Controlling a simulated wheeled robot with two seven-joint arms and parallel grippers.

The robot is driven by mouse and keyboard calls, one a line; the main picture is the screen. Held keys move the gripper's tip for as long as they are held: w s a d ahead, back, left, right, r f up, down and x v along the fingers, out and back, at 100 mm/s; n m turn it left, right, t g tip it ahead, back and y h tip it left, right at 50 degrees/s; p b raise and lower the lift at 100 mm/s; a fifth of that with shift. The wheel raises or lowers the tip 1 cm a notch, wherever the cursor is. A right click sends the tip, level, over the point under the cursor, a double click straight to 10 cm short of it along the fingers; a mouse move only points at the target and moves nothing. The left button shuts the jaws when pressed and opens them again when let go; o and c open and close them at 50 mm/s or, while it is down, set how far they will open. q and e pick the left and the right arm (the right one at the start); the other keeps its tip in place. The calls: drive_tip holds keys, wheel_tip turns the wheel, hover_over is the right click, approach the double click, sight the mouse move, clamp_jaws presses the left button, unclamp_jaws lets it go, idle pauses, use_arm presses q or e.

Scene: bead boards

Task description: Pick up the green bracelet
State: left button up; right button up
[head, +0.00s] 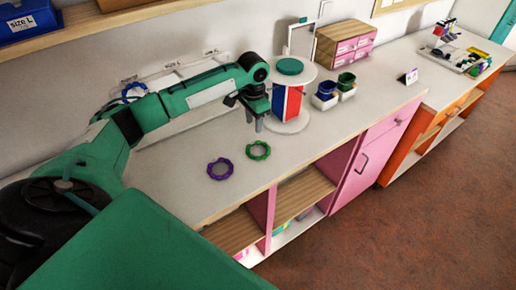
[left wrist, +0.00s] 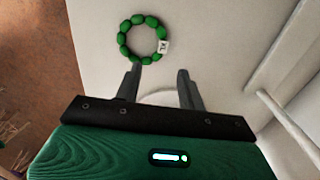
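The green bracelet (head: 258,151) lies flat on the pale counter, right of a purple bracelet (head: 220,169). In the left wrist view it is a ring of green beads (left wrist: 124,39) with one white lettered bead, beyond my gripper's fingertips. My left gripper (head: 256,124) points down above the counter, behind the green bracelet and apart from it. In the left wrist view its two fingers (left wrist: 160,72) are spread with nothing between them. My right gripper is not in view.
A round stand (head: 289,127) with red and blue panels is close right of my left gripper. Small pots (head: 326,95), a wooden drawer box (head: 345,43) and a card (head: 407,76) stand farther right. The counter's front edge is near the bracelets.

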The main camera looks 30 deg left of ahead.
sight(252, 142)
use_arm(q)
wheel_tip(252, 142, down, 3)
drive_tip(key=shift+w+a+r, duration=0.1)
drive_tip(key=shift+r, duration=0.05)
drive_tip(key=shift+f+p, duration=0.35)
drive_tip(key=shift+f, duration=0.1)
drive_tip(key=f, duration=0.1)
drive_tip(key=f+p, duration=0.1)
drive_tip(key=f, duration=0.1)
drive_tip(key=f+p, duration=0.1)
drive_tip(key=shift+s+a+f, duration=0.25)
drive_tip(key=shift+s, duration=0.05)
drive_tip(key=shift+f, duration=0.2)
clamp_jaws()
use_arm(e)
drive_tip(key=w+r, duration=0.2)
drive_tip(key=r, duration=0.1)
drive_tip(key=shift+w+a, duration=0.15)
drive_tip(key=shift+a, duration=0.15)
